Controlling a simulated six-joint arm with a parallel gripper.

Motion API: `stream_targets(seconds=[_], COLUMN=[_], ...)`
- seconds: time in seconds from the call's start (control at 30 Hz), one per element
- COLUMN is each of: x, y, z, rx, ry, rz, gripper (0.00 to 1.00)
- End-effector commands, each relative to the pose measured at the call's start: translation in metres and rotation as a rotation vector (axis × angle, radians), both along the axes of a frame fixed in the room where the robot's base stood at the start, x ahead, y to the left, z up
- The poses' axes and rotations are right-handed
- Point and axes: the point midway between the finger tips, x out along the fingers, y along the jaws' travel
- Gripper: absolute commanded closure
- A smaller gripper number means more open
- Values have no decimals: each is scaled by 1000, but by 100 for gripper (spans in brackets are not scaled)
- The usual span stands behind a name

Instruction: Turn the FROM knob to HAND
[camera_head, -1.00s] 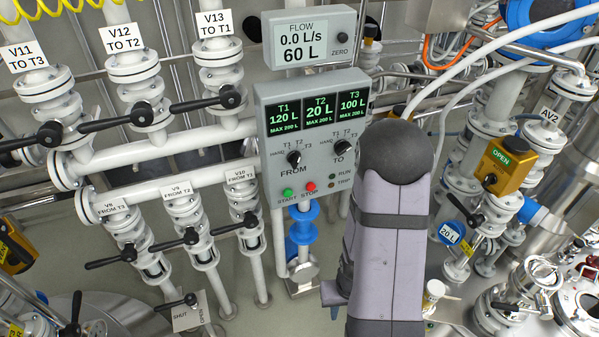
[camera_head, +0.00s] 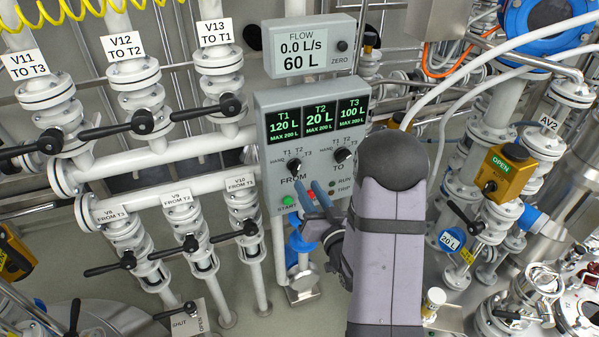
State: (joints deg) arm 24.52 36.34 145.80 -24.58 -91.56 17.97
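The FROM knob (camera_head: 294,164) is a small black knob at the lower left of the grey control panel's (camera_head: 261,150) face, with HAND, T1, T2 and T3 marked around it. Its exact pointer setting is too small to tell. My gripper (camera_head: 308,185) has two blue fingers, apart with a gap between them and nothing held. The fingertips are just below and right of the FROM knob, over the lower panel, and do not appear to be around it. They partly cover the FROM label and the area by the red STOP button.
The TO knob (camera_head: 343,155) is to the right of the FROM knob. The green START button (camera_head: 288,200) is just left of my fingers. The flow display (camera_head: 308,45) is above the panel. Valves with black handles (camera_head: 143,122) crowd the left.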

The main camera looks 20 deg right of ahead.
Motion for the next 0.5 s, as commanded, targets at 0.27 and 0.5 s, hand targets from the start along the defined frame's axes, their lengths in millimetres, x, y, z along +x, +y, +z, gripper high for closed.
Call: stream_targets(seconds=[0.27,0.5], x=[1,7], y=[0,0], z=[1,-2], rx=[21,18], ry=[-9,-10], rz=[0,3], gripper=[72,72])
